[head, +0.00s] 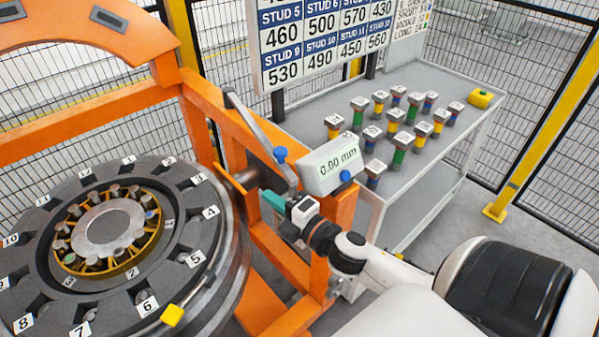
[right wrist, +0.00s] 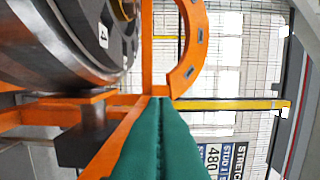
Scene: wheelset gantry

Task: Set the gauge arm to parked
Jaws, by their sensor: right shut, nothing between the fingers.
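The gauge arm (head: 258,132) is a grey bar on the orange gantry frame. It slants from its upper left end down to the right, with a blue knob (head: 280,154) on it. Its lower end lies beside the readout box (head: 332,166), which shows 0.00 mm. My right gripper (head: 268,197) has teal fingers. It is shut and empty, just below the arm's lower end; I cannot tell whether it touches. In the right wrist view the teal fingers (right wrist: 160,102) are pressed together. My left gripper is not in view.
The numbered dark wheel (head: 150,240) fills the left, with a yellow block (head: 172,315) near its rim. The orange frame (head: 212,105) stands close beside my gripper. A grey bench (head: 428,175) holds several coloured studs and a yellow box (head: 479,98). A stud board (head: 320,40) stands behind.

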